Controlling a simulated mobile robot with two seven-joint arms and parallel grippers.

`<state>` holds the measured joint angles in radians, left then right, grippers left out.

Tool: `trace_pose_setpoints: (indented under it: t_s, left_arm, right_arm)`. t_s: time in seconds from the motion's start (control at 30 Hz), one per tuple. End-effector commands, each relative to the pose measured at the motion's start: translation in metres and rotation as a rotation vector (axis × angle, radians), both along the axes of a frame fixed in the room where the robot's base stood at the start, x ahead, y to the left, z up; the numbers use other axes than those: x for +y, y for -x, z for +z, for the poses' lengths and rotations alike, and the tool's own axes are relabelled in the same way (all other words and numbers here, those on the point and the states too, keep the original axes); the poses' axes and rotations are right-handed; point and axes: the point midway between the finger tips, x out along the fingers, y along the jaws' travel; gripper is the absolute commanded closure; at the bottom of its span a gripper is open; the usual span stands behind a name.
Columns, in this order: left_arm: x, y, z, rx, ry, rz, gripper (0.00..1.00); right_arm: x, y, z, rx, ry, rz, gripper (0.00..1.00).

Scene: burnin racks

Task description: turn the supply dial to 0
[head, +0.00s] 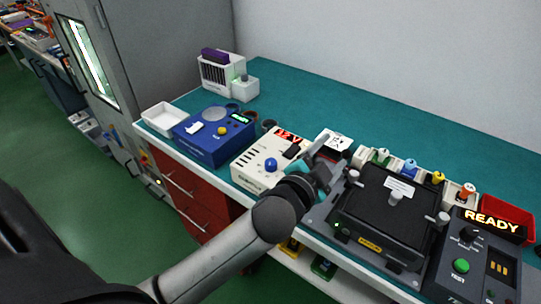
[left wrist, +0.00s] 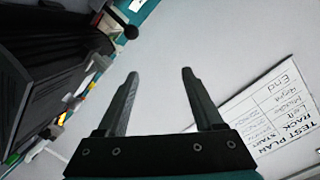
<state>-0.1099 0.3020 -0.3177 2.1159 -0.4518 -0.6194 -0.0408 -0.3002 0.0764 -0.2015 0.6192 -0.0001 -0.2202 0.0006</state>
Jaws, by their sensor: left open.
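The supply appears to be the cream box (head: 262,158) with a lit red display (head: 288,137) on the bench, left of my left gripper in the head view. A round blue dial (head: 271,165) sits on it; its setting is too small to read. My left gripper (head: 322,148) is just right of the supply, above the bench and apart from the dial. In the left wrist view its two fingers (left wrist: 160,74) are spread with nothing between them. The supply and dial do not show clearly there. My right gripper is not in view.
A black test fixture (head: 388,205) stands right of the gripper, beside a panel reading READY (head: 493,222). A blue device (head: 213,135) and a white tray (head: 163,118) stand left. A test plan sheet (left wrist: 272,108) shows in the wrist view. The bench's back strip (head: 400,123) is clear.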

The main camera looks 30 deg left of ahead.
Motion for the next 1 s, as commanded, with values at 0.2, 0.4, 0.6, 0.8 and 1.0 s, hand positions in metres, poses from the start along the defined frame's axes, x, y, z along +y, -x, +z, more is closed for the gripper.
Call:
trace_pose_setpoints:
  t_s: [0.2, 0.4, 0.6, 0.8, 1.0]
  left_arm:
    - [-0.063, -0.032, 0.110, -0.492, -0.317, -0.301, 0.32]
    - [-0.128, -0.015, 0.155, -0.849, -0.663, -0.634, 0.32]
    - [-0.160, 0.007, 0.139, -1.065, -1.055, -1.015, 0.32]
    - [-0.131, 0.011, 0.090, -1.069, -1.458, -1.436, 0.32]
    - [-0.037, -0.002, 0.056, -0.803, -1.801, -1.863, 0.32]
  right_arm:
    - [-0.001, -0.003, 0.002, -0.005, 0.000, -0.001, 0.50]
    - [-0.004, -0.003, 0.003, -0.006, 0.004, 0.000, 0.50]
    - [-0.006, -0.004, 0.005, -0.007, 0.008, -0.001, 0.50]
    - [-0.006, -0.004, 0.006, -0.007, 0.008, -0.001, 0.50]
    - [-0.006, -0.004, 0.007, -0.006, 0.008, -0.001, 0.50]
